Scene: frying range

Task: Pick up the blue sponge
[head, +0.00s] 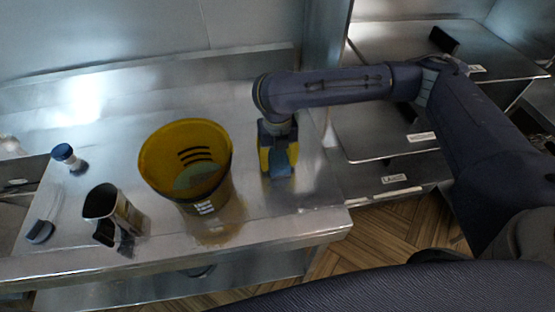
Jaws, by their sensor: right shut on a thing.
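The blue sponge (281,170) is at the right part of the steel counter, right of the yellow bucket. My right gripper (279,160) points down over it, with yellow finger parts on both sides, and is shut on the sponge. The gripper hides part of the sponge. I cannot tell whether the sponge touches the counter. My left gripper is not in view.
A yellow bucket (155,160) stands on the counter (262,225) left of my right gripper. A metal jug (130,213), a small blue-topped container (65,154) and a dark-ended object (40,231) are farther left. Steel shelves (375,135) stand at the right.

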